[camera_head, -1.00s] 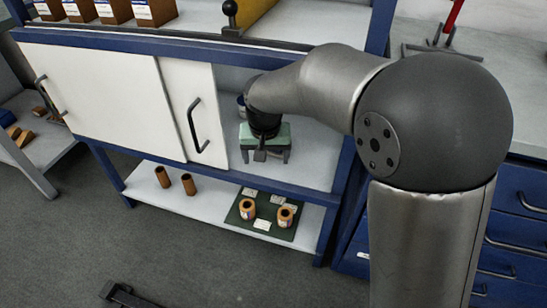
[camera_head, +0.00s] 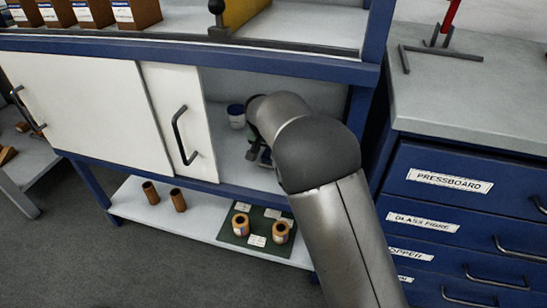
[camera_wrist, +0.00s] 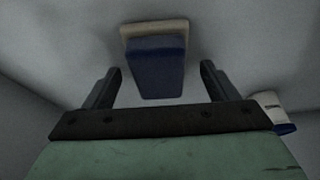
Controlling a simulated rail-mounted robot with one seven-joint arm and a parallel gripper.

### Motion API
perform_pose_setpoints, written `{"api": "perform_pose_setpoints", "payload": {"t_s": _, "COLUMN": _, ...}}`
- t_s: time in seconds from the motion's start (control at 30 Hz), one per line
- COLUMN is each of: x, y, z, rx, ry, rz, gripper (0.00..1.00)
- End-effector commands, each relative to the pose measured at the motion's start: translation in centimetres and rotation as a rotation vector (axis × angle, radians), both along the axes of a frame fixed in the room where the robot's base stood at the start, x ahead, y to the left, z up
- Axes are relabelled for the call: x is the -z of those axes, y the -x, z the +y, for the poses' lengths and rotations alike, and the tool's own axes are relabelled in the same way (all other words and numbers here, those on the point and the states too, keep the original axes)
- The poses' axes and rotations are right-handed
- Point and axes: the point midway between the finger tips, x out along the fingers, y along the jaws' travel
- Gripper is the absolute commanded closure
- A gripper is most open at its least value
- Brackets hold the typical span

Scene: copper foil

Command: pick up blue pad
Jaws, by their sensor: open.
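The blue pad (camera_wrist: 157,72) shows in the wrist view as a dark blue block with a tan layer along its far edge. It lies on the grey surface inside the cabinet. My gripper (camera_wrist: 161,69) is open, with one finger on each side of the pad and visible gaps between. I cannot tell how far the fingertips are above the surface. In the head view my gripper (camera_head: 259,156) is inside the open right part of the cabinet, mostly behind my arm. The pad is hidden there.
The white sliding door (camera_head: 176,122) bounds the opening on the left. A lower shelf (camera_head: 206,220) holds brown tubes. Blue drawers (camera_head: 450,215) stand at right.

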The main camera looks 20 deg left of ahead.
Motion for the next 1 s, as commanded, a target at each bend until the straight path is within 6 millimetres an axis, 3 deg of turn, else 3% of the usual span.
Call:
{"api": "perform_pose_setpoints", "payload": {"t_s": 0.27, "x": 0.3, "y": -0.2, "z": 0.0, "rx": 0.000, "ry": 0.000, "rz": 0.000, "gripper": 0.20}}
{"api": "perform_pose_setpoints", "payload": {"t_s": 0.43, "x": 0.3, "y": -0.2, "z": 0.0, "rx": -0.001, "ry": 0.000, "rz": 0.000, "gripper": 0.67}}
{"api": "perform_pose_setpoints", "payload": {"t_s": 0.47, "x": 0.3, "y": -0.2, "z": 0.0, "rx": -0.001, "ry": 0.000, "rz": 0.000, "gripper": 0.70}}
{"api": "perform_pose_setpoints", "payload": {"t_s": 0.77, "x": 0.1, "y": -0.2, "z": 0.0, "rx": -0.001, "ry": -0.001, "rz": -0.001, "gripper": 0.70}}
{"api": "perform_pose_setpoints", "payload": {"t_s": 1.0, "x": -1.9, "y": -0.2, "z": 0.0, "rx": 0.000, "ry": -0.001, "rz": -0.001, "gripper": 0.70}}
